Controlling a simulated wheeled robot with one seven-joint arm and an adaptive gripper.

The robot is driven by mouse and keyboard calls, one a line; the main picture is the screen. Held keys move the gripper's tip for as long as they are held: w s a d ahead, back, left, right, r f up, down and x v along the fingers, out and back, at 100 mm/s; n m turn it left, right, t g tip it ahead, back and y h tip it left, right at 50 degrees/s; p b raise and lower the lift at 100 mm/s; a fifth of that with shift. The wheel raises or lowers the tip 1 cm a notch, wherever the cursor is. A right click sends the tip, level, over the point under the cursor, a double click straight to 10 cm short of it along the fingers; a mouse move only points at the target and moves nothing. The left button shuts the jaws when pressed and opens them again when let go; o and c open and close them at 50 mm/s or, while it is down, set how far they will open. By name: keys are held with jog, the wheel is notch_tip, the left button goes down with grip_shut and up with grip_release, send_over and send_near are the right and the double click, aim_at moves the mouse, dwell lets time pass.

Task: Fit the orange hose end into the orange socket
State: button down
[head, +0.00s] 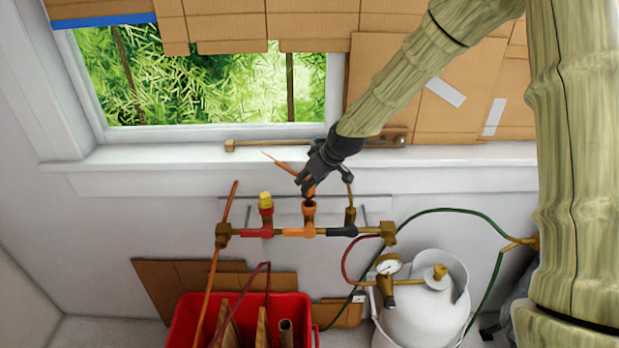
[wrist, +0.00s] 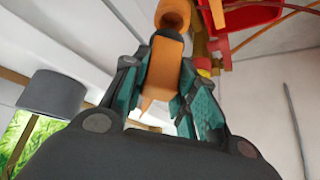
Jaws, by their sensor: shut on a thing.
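My gripper (head: 304,184) points down in front of the sill and is shut on the orange hose end (wrist: 161,82). In the wrist view the hose end lies between the two teal-padded fingers (wrist: 163,64). In the head view its thin tail (head: 284,163) sticks out up and left behind the gripper. The orange socket (head: 309,210) stands upright on the pipe manifold, directly below the fingertips. It also shows at the top of the wrist view (wrist: 173,14), in line with the hose end. I cannot tell whether the two touch.
A yellow-capped red socket (head: 266,204) stands left of the orange one, and a dark-based brass fitting (head: 350,214) stands right. A red crate (head: 180,326) and a white gas tank (head: 424,312) are below. The window sill (head: 190,158) runs behind.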

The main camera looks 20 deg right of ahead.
notch_tip(320, 180, down, 2)
jog(key=shift+f+b, duration=0.1)
jog(key=shift+b, duration=0.3)
jog(key=shift+s, duration=0.15)
dwell(1.1)
jog(key=shift+f, duration=0.6)
dwell(0.5)
jog(key=c, duration=1.4)
grip_release()
jog(key=shift+p+v, duration=3.05)
jog(key=shift+v, duration=2.5)
